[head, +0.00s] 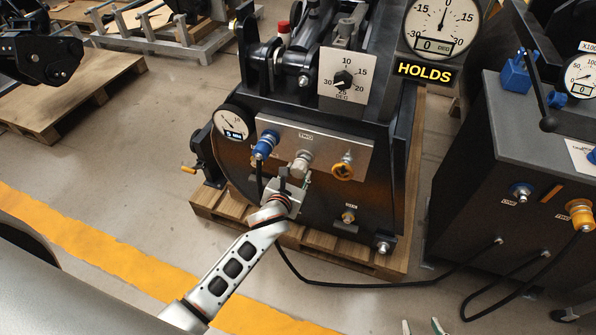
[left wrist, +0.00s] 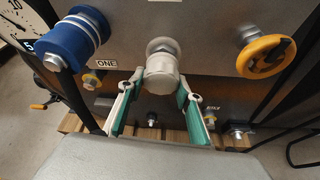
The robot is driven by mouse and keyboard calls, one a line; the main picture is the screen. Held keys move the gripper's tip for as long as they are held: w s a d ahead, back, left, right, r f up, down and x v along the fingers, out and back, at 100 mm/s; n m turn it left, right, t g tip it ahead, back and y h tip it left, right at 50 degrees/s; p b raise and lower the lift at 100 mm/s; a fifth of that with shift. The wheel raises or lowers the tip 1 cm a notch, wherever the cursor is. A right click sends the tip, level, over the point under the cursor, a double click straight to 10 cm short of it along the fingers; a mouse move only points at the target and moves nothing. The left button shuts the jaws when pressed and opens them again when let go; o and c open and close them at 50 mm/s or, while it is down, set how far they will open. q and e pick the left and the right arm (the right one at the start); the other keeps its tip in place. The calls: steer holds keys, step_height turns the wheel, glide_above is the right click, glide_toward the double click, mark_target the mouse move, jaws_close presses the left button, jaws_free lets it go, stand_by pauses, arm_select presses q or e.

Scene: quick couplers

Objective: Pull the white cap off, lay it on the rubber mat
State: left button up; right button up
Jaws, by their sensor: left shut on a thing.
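My left gripper (head: 296,178) is at the cap from below and in front. Its green-padded fingers (left wrist: 162,86) are shut on the cap, one on each side. My right gripper (head: 421,327) shows only as two fingertips at the bottom edge, apart, with nothing seen between them. I cannot make out a rubber mat in either view.
The blue coupler (head: 265,145) is close left of the cap and the yellow cap (head: 343,168) close right. A black hose (head: 345,284) runs low to the dark cabinet (head: 465,180) at right. A wooden pallet (head: 70,95) lies at far left. Open floor is at left.

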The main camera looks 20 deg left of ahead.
mark_target(296, 177)
arm_select(q)
steer(key=shift+p+v, duration=0.35)
steer(key=shift+v, duration=0.4)
steer(key=shift+s+a+f, duration=0.1)
steer(key=shift+s+f, duration=0.05)
steer(key=shift+s, duration=0.5)
steer(key=shift+s+p, duration=0.3)
steer(key=shift+p, duration=0.05)
arm_select(e)
steer(key=r, duration=0.1)
steer(key=w+r, duration=0.1)
steer(key=shift+r, duration=0.3)
arm_select(q)
steer(key=shift+f, duration=0.1)
steer(key=s+p, duration=0.1)
steer(key=s, duration=0.3)
arm_select(e)
steer(key=r, duration=0.1)
steer(key=w+r, duration=0.1)
steer(key=shift+r+t, duration=0.35)
steer(key=shift+t, duration=0.05)
